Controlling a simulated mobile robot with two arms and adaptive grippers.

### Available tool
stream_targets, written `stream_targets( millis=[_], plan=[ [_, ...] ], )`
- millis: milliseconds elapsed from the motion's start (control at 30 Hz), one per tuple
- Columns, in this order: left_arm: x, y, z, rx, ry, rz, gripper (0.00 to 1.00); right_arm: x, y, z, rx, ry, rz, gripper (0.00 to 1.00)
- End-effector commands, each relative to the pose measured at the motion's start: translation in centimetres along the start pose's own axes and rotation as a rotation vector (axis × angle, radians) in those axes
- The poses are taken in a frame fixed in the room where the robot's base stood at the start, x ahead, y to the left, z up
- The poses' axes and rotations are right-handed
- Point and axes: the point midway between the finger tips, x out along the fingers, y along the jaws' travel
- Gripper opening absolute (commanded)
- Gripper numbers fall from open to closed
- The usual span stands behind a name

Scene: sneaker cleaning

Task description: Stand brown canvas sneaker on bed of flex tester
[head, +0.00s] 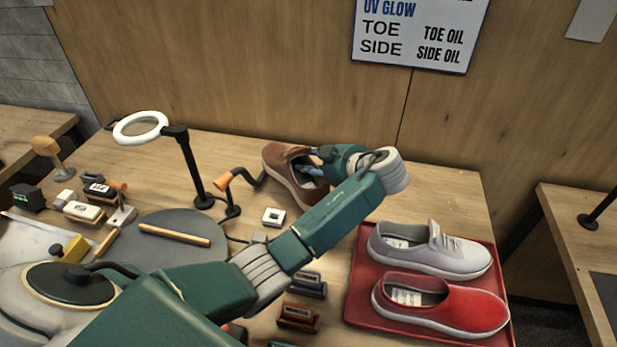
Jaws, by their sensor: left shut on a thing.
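The brown canvas sneaker (284,160) is at the back middle of the table, its brown upper and pale sole partly covered by my left arm. My left gripper (318,160) reaches over from the right of the sneaker and is shut on it near its opening. A black crank with an orange handle (223,181), which looks like part of the flex tester, stands just left of the sneaker. The tester's bed is hidden behind the sneaker and my arm, so I cannot tell whether the sole touches it. My right gripper is not in view.
A red tray (361,310) at the right holds a grey sneaker (430,247) and a red shoe (440,305). A ring lamp (141,127) stands left of the crank. Brushes, blocks and a round grey mat (185,222) crowd the left. The back right tabletop is clear.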

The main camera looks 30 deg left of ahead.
Motion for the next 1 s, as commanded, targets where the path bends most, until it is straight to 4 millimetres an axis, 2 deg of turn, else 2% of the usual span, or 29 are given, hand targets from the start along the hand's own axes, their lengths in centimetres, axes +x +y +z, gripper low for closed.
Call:
stream_targets(
  millis=[500,767,800,900,1000],
  plan=[
    [3.2,-0.6,5.4,0.002,0.003,0.000,0.00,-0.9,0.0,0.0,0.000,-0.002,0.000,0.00],
    [3.6,-0.7,6.0,-0.002,0.002,0.002,0.00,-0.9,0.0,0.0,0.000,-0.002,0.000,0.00],
    [3.6,-0.7,6.1,-0.001,0.000,0.001,0.29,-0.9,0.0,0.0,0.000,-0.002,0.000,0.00],
    [3.6,-0.7,6.1,-0.001,0.000,0.001,0.46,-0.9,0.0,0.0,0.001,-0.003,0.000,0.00],
    [3.6,-0.7,6.1,-0.001,0.000,0.001,0.46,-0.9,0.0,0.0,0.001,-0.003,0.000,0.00]
  ],
)
